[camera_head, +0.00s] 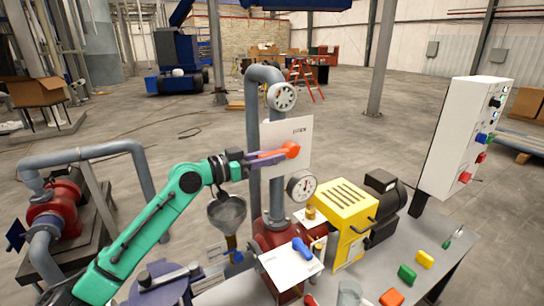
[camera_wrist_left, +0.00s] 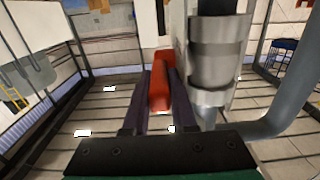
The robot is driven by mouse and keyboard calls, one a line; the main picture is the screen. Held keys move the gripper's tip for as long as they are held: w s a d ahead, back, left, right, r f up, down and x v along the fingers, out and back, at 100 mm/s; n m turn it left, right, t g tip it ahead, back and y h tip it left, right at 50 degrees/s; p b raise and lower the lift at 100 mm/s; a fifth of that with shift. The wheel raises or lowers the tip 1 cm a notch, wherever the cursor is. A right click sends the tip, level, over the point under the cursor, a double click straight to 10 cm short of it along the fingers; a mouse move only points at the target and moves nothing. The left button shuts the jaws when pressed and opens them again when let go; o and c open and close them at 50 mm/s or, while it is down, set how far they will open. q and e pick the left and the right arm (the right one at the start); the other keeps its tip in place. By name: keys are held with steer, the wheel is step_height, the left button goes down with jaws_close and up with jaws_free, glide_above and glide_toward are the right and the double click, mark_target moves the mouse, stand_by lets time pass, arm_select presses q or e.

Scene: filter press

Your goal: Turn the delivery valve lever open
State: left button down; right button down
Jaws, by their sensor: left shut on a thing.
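The delivery valve lever (camera_head: 291,149) is orange-red and shows in front of a white panel beside the grey vertical pipe. My left gripper (camera_head: 272,156) reaches it from the left and is shut on it. In the left wrist view the red lever (camera_wrist_left: 161,75) lies between the two dark fingers of my left gripper (camera_wrist_left: 160,98), pointing away from the wrist. A silver valve body or pipe (camera_wrist_left: 218,65) stands just to the right of it. The lever's pivot is hidden. My right gripper is not in view.
Round gauges (camera_head: 282,96) (camera_head: 301,185) sit above and below the lever. A grey funnel (camera_head: 227,211) stands under my left forearm. A yellow motor housing (camera_head: 345,210) and a white control box (camera_head: 462,135) are to the right. Coloured blocks (camera_head: 407,274) lie on the grey bench.

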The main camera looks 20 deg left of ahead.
mark_target(289, 147)
arm_select(q)
steer(key=shift+r, duration=0.15)
steer(key=shift+r+p, duration=0.25)
steer(key=shift+p, duration=0.35)
steer(key=r+g+y+p, duration=0.1)
steer(key=p, duration=0.2)
steer(key=r+g+y+p, duration=0.1)
steer(key=p, duration=0.2)
steer(key=g+y+p, duration=0.1)
steer(key=p, duration=0.2)
steer(key=shift+w+d+r+p, duration=0.2)
steer(key=shift+d+r+p, duration=0.1)
steer(key=shift+r, duration=0.1)
steer(key=shift+w+g+y, duration=0.1)
steer(key=shift+g+y, duration=0.3)
steer(key=shift+w+d+r+g+y+p, duration=0.15)
steer(key=shift+g+y+p, duration=0.2)
steer(key=shift+g+y, duration=0.25)
